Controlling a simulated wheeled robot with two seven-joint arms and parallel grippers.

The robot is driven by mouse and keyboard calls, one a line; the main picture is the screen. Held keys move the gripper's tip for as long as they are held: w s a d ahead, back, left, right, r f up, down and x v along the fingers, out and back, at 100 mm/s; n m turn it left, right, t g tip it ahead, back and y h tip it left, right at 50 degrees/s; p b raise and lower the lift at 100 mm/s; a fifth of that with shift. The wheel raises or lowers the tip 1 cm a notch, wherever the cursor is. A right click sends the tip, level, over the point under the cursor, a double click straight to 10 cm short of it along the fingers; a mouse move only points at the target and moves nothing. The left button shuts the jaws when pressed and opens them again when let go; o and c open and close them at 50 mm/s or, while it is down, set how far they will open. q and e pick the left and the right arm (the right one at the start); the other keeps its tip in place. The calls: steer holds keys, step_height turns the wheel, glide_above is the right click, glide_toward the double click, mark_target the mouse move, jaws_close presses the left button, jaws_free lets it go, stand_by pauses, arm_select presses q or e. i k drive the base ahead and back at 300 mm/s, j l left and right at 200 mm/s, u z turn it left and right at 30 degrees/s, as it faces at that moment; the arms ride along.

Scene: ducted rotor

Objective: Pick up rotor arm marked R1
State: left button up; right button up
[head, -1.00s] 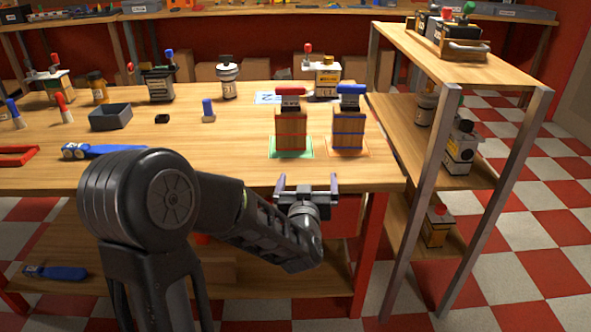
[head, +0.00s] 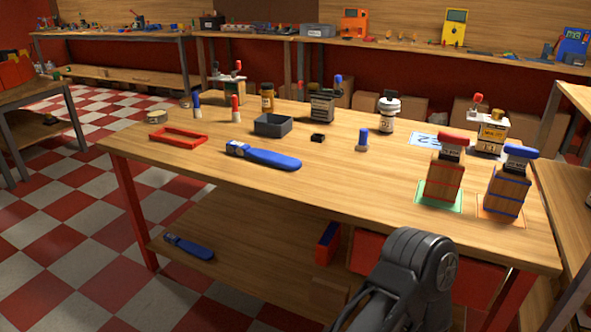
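A blue paddle-shaped part (head: 262,156) lies flat on the workbench (head: 200,160), with a dark and white patch at its left end. A similar blue part (head: 189,248) lies on the bench's lower shelf at the left. Either may be a rotor arm; I cannot read an R1 mark on them. One of my arms shows only as a dark link at the bottom right, in front of the bench. Neither gripper shows in the head view.
A red tray (head: 177,137), a grey box (head: 272,125) and a small black block (head: 318,138) stand near the blue part. Two handled blocks, red-topped (head: 446,180) and blue-topped (head: 508,190), stand on coloured mats at the right. Checkered floor is free at the left.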

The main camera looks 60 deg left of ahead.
mark_target(272, 158)
steer(key=i+j, duration=0.4)
steer(key=u, duration=2.5)
